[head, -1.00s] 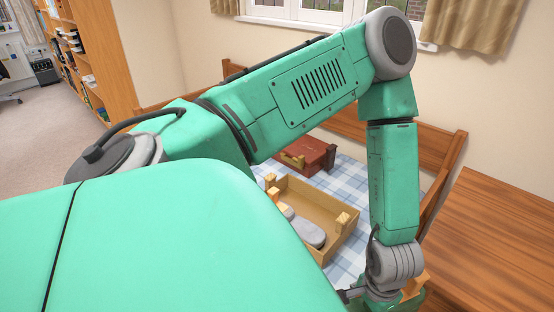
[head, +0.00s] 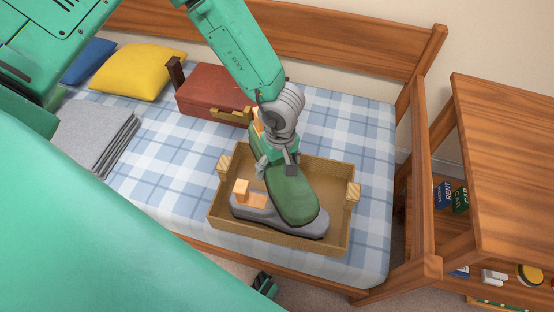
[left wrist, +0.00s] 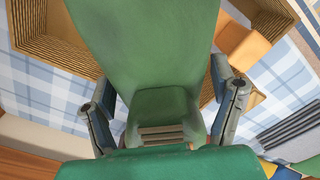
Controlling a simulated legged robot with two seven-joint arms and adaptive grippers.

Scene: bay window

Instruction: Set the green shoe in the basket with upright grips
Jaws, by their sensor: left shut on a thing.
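The green shoe (head: 294,196) hangs toe down and tilted over the tan basket with upright grips (head: 338,172). My left gripper (head: 276,160) is shut on its upper end. In the left wrist view the shoe (left wrist: 150,45) fills the middle, between the fingers of my left gripper (left wrist: 165,110). A grey shoe (head: 250,212) with an orange block lies in the basket, partly hidden behind the green shoe. I cannot tell whether the green shoe touches it. A small dark part at the bottom edge may be my right gripper (head: 265,285); its jaws are unclear.
The basket stands on a blue checked bench cover (head: 175,170). A red-brown case (head: 210,92) stands behind it, with a yellow cushion (head: 135,70) and grey folded cloth (head: 95,135) to the left. A wooden armrest (head: 425,190) and table (head: 510,150) stand at right.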

